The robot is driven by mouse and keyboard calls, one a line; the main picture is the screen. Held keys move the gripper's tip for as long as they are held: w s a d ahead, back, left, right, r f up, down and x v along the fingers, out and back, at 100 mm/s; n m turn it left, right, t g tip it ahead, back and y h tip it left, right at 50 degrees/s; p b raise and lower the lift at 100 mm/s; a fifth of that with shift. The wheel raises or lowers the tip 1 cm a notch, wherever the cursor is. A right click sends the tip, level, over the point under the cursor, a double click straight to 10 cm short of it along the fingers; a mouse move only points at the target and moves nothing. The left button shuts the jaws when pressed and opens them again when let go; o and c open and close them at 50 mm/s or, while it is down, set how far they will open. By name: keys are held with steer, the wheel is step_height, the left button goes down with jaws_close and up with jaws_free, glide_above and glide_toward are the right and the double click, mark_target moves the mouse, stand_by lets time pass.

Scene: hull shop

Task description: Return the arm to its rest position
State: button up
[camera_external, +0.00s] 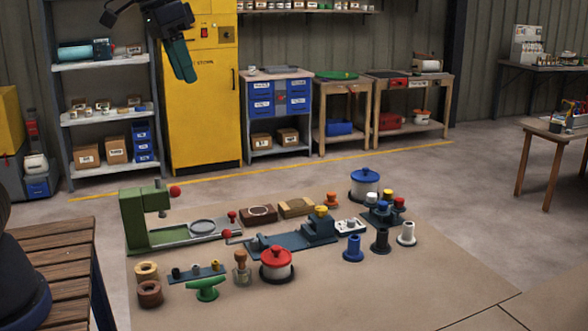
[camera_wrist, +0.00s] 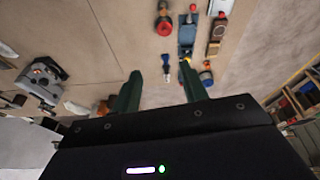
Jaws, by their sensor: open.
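My gripper (camera_external: 187,78) hangs high at the upper left of the external view, in front of the yellow cabinet, with its green fingers pointing down. In the wrist view my gripper (camera_wrist: 160,68) shows two dark green fingers spread apart with nothing between them. It is well clear of the items on the floor mat.
A tan mat (camera_external: 400,290) holds a green press (camera_external: 135,220), a red-lidded pot (camera_external: 277,265), a blue-lidded pot (camera_external: 365,182) and several small parts. A yellow cabinet (camera_external: 203,110) and shelves (camera_external: 105,117) stand behind. A slatted wooden bench (camera_external: 60,265) is at left.

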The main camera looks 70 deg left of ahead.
steer(key=s+d+f+m+t, duration=0.1)
steer(key=s+f, duration=0.2)
steer(key=s, duration=1.3)
steer(key=shift+s+d+f+m, duration=0.15)
steer(key=shift+d+m, duration=0.15)
steer(key=shift+d, duration=0.1)
stand_by(1.4)
